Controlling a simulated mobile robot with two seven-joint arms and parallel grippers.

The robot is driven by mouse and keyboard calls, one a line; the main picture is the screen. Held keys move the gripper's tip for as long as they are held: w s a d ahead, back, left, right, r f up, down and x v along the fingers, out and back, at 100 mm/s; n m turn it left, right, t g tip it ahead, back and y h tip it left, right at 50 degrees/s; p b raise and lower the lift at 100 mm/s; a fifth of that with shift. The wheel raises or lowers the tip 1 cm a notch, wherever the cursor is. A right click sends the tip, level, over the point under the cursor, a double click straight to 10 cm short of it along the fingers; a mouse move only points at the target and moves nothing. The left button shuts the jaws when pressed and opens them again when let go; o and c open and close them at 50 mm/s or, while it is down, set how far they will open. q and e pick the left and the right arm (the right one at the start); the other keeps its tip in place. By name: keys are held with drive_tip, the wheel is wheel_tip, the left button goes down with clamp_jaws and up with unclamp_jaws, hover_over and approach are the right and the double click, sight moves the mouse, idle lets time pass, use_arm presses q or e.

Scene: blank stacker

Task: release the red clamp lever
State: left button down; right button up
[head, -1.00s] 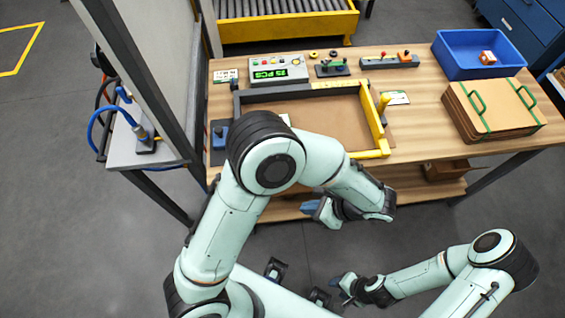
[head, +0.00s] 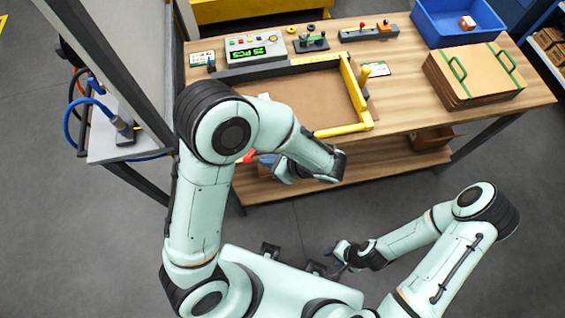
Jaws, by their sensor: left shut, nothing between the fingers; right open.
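The red clamp lever (head: 249,156) shows only as a small red piece at the table's front left, beside my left arm's elbow. The rest of the clamp is hidden by my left arm. My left gripper (head: 267,160) is at the front edge of the table, just right of the red piece. Its blue fingers are shut and empty, partly covered by my own wrist. I cannot tell whether they touch the lever. My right gripper (head: 333,254) is open and empty, low over the floor in front of the table.
A yellow and dark grey frame (head: 350,85) with a brown board stands on the wooden table (head: 415,108). A counter box (head: 257,48), a blue bin (head: 430,25) and a stack of brown sheets (head: 470,75) lie around it. A grey post stands left.

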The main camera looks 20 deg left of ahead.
use_arm(q)
drive_tip(key=shift+w+a+r, duration=0.1)
drive_tip(key=shift+a+r, duration=0.05)
drive_tip(key=shift+a, duration=0.55)
drive_tip(key=shift+a+r, duration=0.1)
drive_tip(key=shift+a, duration=0.7)
